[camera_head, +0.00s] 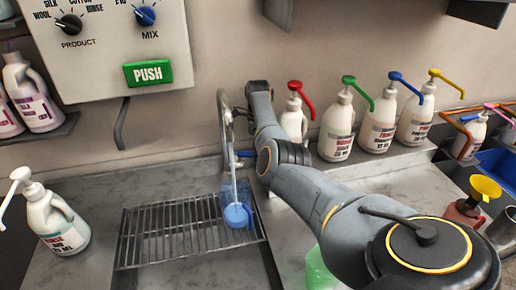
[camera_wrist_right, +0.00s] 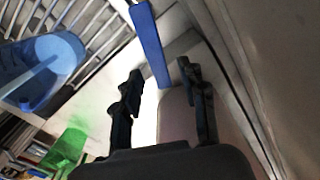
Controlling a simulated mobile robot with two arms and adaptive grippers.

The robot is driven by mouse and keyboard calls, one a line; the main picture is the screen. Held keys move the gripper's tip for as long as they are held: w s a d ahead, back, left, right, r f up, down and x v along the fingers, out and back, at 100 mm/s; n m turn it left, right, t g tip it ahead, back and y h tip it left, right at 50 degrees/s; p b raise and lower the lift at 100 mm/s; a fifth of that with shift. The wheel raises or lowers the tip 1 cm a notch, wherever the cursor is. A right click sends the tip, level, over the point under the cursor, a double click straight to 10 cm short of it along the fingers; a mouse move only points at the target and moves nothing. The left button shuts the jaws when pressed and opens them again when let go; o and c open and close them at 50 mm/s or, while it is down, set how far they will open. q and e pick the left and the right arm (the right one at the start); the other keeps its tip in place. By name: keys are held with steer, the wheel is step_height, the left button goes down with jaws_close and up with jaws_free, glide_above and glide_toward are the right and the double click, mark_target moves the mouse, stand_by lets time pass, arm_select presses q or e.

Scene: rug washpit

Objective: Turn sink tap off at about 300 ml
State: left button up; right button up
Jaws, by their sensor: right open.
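The metal sink tap (camera_head: 224,115) stands against the back wall, and a thin pale stream runs down from it. The stream enters a translucent blue jug (camera_head: 237,214) on the sink's grate; the jug also shows in the right wrist view (camera_wrist_right: 42,72). I cannot read its level. A blue tap lever (camera_head: 245,154) sticks out beside the tap. My right gripper (camera_wrist_right: 160,78) is open, with the end of the blue lever (camera_wrist_right: 150,40) at the gap between its fingertips. I cannot tell whether they touch. In the head view my right arm partly hides this area. My left gripper is out of view.
Several pump bottles (camera_head: 338,130) line the back ledge right of my arm. A white pump bottle (camera_head: 60,228) stands left of the metal grate (camera_head: 165,226). A green container (camera_head: 318,272) is partly hidden by my arm. A control panel (camera_head: 105,45) hangs above.

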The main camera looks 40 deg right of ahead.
steer(key=shift+f, duration=0.2)
jaws_close()
steer(key=n+b, duration=0.1)
steer(key=w+d+n+b, duration=0.1)
steer(key=n, duration=0.1)
steer(key=w+n+b, duration=0.1)
steer(key=shift+d+n, duration=0.3)
steer(key=shift+r, duration=0.1)
